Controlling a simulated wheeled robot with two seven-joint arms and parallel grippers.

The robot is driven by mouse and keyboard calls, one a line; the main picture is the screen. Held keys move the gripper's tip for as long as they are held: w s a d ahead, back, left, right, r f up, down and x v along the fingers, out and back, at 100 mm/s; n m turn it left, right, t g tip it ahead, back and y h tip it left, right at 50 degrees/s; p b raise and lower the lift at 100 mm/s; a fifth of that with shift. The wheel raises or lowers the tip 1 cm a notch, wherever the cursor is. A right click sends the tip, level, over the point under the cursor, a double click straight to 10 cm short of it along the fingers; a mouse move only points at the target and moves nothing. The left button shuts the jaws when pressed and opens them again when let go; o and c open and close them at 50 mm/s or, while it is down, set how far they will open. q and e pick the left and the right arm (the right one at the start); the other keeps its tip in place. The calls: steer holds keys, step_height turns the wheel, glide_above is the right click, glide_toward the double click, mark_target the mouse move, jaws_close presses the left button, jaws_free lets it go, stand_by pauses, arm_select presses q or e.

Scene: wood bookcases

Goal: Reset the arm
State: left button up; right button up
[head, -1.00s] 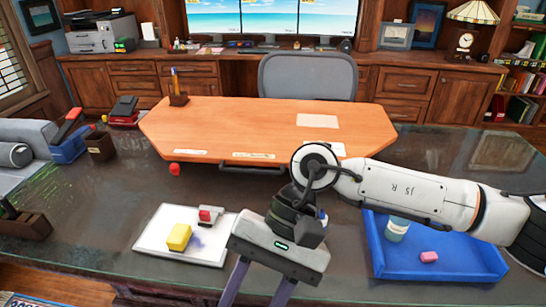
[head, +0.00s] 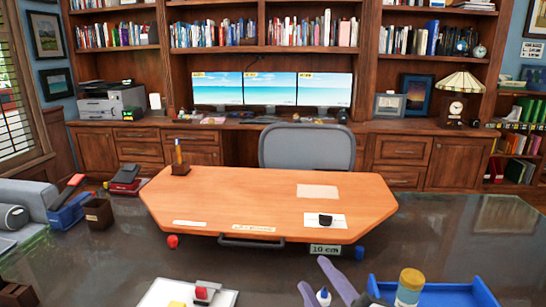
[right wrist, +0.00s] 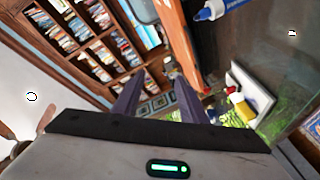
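My right gripper (head: 323,281) shows at the bottom of the head view, low and right of centre. Its two purple-grey fingers are spread apart with nothing held between them. In the right wrist view the fingers (right wrist: 160,103) are also apart and empty. A small white bottle with a blue tip (head: 323,297) shows near the fingers in the head view; I cannot tell whether it touches them. In the right wrist view a blue-and-white bottle (right wrist: 216,10) lies beyond and right of the fingers. My left gripper is in neither view.
A raised wooden board (head: 265,196) stands on the dark table (head: 110,258). A blue tray (head: 455,293) and a yellow-capped jar (head: 410,285) are at bottom right. A white tray (head: 160,291) with small items is at bottom left. The table's left middle is clear.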

steer(key=s+d+f+m+g+h, duration=0.25)
steer(key=s+d+f+m, duration=0.2)
steer(key=f, duration=0.25)
steer(key=s+d+f+m+g+h, duration=0.1)
steer(key=s+d+f+m+g, duration=0.3)
steer(key=f, duration=0.4)
steer(key=s+d+f+m+g+h, duration=0.1)
steer(key=s+d+f+m+g, duration=0.2)
steer(key=s, duration=0.5)
steer(key=s+d+f+m+g, duration=0.1)
steer(key=s+d+f+g, duration=0.3)
steer(key=s, duration=0.4)
steer(key=w+a+f+t+y, duration=0.1)
steer(key=a+f+t, duration=0.1)
steer(key=f, duration=0.5)
steer(key=w+a+f+t+y, duration=0.1)
steer(key=w+a+f+t, duration=0.1)
steer(key=f, duration=0.4)
steer(key=shift+w+a+f+t, duration=0.15)
steer(key=shift+a+f+t, duration=0.4)
steer(key=shift+a, duration=0.75)
steer(key=shift+r+n, duration=0.15)
steer(key=shift+n, duration=0.1)
